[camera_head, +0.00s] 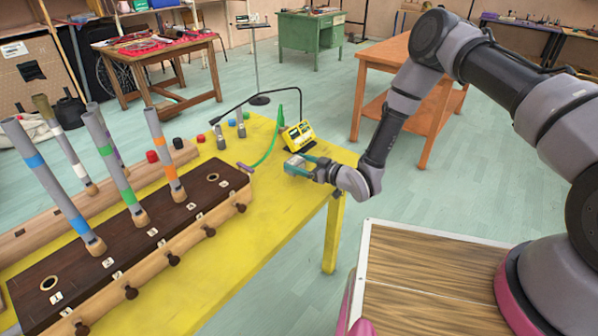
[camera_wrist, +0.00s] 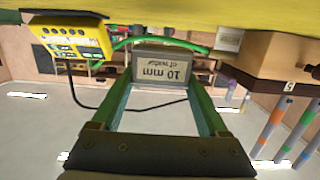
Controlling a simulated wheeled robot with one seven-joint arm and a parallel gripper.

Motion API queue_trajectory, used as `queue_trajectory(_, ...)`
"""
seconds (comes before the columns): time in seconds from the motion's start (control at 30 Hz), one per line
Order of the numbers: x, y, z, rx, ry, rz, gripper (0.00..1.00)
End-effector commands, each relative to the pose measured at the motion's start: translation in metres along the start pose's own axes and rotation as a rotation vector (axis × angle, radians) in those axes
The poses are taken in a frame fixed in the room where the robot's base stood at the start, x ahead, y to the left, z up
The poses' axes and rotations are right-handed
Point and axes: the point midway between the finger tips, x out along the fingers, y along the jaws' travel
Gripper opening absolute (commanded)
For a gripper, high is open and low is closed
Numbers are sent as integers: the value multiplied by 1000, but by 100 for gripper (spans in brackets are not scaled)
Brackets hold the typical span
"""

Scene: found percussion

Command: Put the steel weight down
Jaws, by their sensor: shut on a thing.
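My gripper (camera_head: 303,166) is over the right end of the yellow table (camera_head: 262,215), with its green fingers closed on a grey steel weight (camera_head: 294,163). In the wrist view, which looks upside down, the weight (camera_wrist: 166,68) sits between the fingertips of my gripper (camera_wrist: 167,70).
A yellow meter (camera_head: 298,136) stands just behind the weight, with a green hose (camera_head: 275,145) to its left. A dark-topped wooden pipe box (camera_head: 130,235) with several upright tubes fills the table's left. The table's right front is bare.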

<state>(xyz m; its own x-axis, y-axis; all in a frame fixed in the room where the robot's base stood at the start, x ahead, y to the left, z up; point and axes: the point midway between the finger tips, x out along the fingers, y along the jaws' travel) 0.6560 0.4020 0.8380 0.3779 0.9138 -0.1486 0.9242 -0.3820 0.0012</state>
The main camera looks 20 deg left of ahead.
Motion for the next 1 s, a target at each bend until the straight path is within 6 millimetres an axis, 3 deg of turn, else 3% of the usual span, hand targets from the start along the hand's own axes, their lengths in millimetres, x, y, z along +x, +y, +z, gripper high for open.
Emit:
queue_trajectory(0.23,5,-1,32,0,0,-1,0)
queue_trajectory(0.6,5,0,37,1,1,0,0)
queue_trajectory(0.63,5,0,37,1,0,0,85)
queue_trajectory(0.67,5,0,37,1,0,0,96)
queue_trajectory(0.7,5,0,37,1,0,0,100)
queue_trajectory(1.0,5,0,32,0,1,0,100)
